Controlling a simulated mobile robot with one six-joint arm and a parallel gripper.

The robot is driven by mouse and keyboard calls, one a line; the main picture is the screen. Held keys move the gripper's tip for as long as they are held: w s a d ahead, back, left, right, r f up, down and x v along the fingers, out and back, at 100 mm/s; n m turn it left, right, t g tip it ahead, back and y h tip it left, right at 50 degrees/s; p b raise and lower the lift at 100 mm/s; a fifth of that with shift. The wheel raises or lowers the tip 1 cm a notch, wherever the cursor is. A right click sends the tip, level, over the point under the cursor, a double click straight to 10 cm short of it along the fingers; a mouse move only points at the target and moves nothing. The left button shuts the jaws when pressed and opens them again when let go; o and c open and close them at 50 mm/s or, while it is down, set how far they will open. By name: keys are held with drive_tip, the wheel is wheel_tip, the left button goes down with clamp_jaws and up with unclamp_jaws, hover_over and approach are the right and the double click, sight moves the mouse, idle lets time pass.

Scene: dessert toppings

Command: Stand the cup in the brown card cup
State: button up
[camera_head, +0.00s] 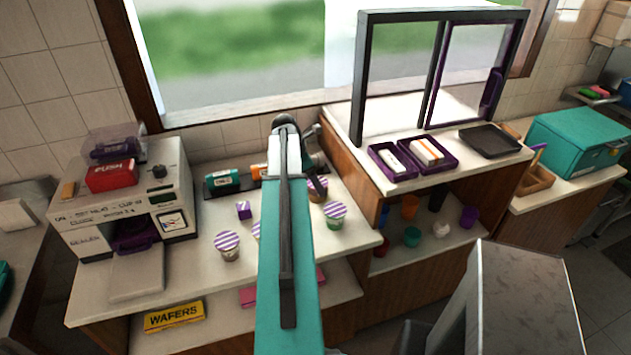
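My teal arm reaches over the counter, and my gripper (317,178) hangs at its far end, among the small cups. The gripper is small and dark here, so I cannot tell whether its fingers are open or shut. Cups with purple-and-white striped lids stand on the counter: one (227,246) left of my arm, one green (335,216) right of it. A brownish one (317,194) is beside or under the gripper, partly covered by it. Another is mostly hidden behind my arm. I cannot tell for sure which is the brown card cup.
A sealing machine (120,205) stands at left, with a purple cube (243,210) to its right. A raised counter (385,192) with purple trays (427,153) is at right. Coloured cups, one orange (409,206), are on the shelf below. A wafers box (174,316) lies low in front.

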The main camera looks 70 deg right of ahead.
drive_tip(key=b+v, duration=0.3)
drive_tip(key=v, duration=0.9)
drive_tip(key=shift+r, duration=0.2)
drive_tip(key=shift+w, duration=0.1)
idle(0.7)
